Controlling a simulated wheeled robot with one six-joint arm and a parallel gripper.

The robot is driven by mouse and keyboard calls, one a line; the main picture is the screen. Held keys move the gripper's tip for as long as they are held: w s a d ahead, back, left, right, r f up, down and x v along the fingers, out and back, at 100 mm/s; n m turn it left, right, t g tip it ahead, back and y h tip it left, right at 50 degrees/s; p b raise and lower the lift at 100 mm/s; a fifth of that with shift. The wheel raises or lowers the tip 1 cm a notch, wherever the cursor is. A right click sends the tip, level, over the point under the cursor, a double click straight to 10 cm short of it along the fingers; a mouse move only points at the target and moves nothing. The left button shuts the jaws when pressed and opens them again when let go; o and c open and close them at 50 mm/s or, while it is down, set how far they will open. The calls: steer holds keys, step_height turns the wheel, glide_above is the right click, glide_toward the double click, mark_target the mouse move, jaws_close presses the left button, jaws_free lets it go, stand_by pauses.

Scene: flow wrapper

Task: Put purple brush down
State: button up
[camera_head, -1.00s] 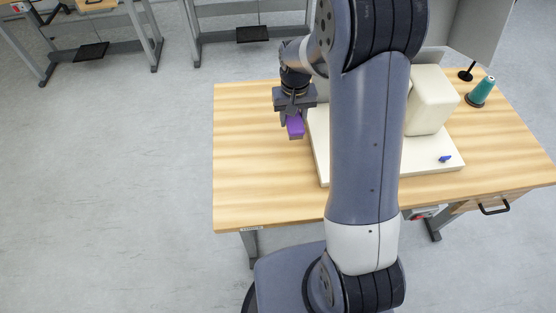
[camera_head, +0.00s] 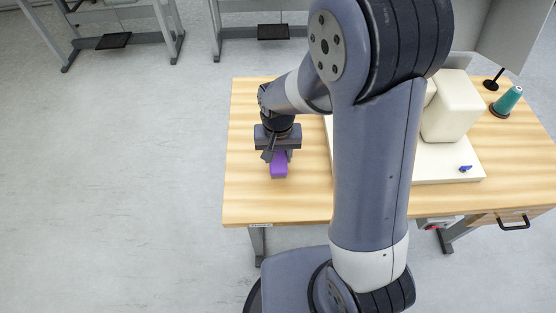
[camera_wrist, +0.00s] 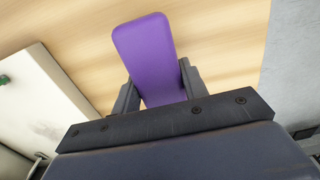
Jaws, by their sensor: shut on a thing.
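The purple brush (camera_head: 279,165) is a purple block held between the fingers of my gripper (camera_head: 277,154). It is over the left part of the wooden table (camera_head: 250,198). In the wrist view the purple brush (camera_wrist: 146,55) sticks out beyond the two dark fingers of my gripper (camera_wrist: 158,88), with table wood behind it. Any bristles are hidden. I cannot tell whether the brush touches the table top or is just above it.
A cream machine (camera_head: 448,108) on a pale base (camera_head: 440,174) stands right of my gripper, partly behind my arm. A small blue part (camera_head: 465,168) lies on the base. A teal thread cone (camera_head: 507,101) stands at the back right. The table's left part is bare.

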mark_target(278, 161)
steer(key=shift+f, duration=1.55)
steer(key=shift+f, duration=0.15)
steer(key=o, duration=1.1)
step_height(278, 161, up, 12)
steer(key=shift+r+p, duration=0.2)
steer(key=shift+p, duration=0.15)
steer(key=shift+f, duration=0.15)
